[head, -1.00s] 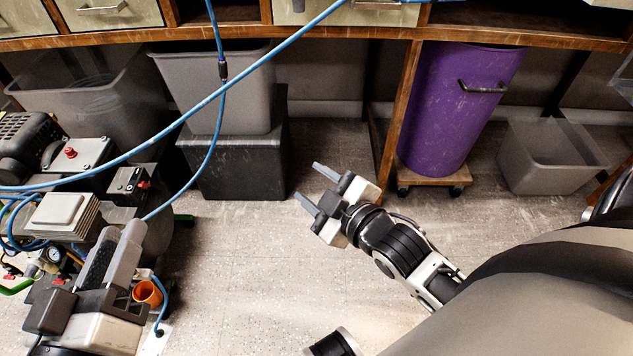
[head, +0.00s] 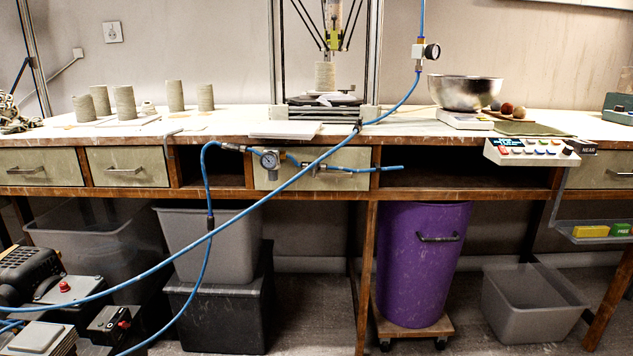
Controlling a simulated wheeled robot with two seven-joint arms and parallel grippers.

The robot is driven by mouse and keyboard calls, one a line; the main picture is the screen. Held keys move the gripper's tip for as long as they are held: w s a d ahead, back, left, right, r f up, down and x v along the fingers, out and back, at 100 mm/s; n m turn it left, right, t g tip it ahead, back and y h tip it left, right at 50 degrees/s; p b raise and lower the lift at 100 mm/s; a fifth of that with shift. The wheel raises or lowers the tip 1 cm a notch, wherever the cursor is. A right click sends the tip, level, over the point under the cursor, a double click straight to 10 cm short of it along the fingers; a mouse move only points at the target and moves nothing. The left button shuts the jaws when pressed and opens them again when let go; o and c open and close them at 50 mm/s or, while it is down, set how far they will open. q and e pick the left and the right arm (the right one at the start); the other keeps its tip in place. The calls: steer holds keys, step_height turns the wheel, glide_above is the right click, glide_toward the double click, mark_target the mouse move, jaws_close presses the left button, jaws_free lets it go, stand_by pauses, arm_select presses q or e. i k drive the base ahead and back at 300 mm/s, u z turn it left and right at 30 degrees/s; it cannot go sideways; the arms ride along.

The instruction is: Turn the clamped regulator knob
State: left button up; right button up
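A regulator with a round pressure gauge (head: 269,160) sits at the front of the bench, over a drawer front, in line with blue hose and metal fittings. Its knob is too small to make out clearly. Neither of my grippers shows in the head view now.
The bench (head: 225,122) carries several clay cylinders (head: 124,102), a steel bowl (head: 464,92) on a scale and a delta printer (head: 325,75). A blue hose (head: 290,192) crosses in front of the drawers. A purple bin (head: 421,265) and grey tubs stand below.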

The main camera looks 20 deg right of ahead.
mark_target(273, 175)
steer(key=z, duration=0.75)
steer(key=i, duration=1.35)
steer(key=u, duration=0.65)
